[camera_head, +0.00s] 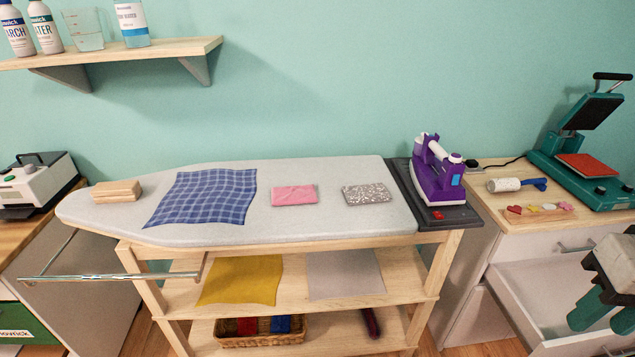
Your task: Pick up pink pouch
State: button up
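The pink pouch (294,195) lies flat on the grey ironing board (290,226), near the middle of its top. It sits between a blue plaid cloth (207,196) on its left and a speckled grey pouch (367,194) on its right, apart from both. My gripper (602,322) shows at the lower right edge, partly cut off by the frame. Its two teal fingers point down and stand apart, with nothing seen between them. It is far to the right of the pink pouch, in front of the open white drawer.
A purple iron (438,172) stands on a dark rest at the board's right end. A wooden block (117,191) lies at the left end. A teal heat press (584,150) stands on the right cabinet. An open drawer (570,290) juts out below. A wall shelf (120,53) holds bottles.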

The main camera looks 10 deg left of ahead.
aim_at(300, 193)
jog(key=u, duration=0.15)
jog(key=i, duration=0.65)
jog(key=u, duration=0.85)
jog(key=i, duration=0.55)
jog(key=u, duration=0.65)
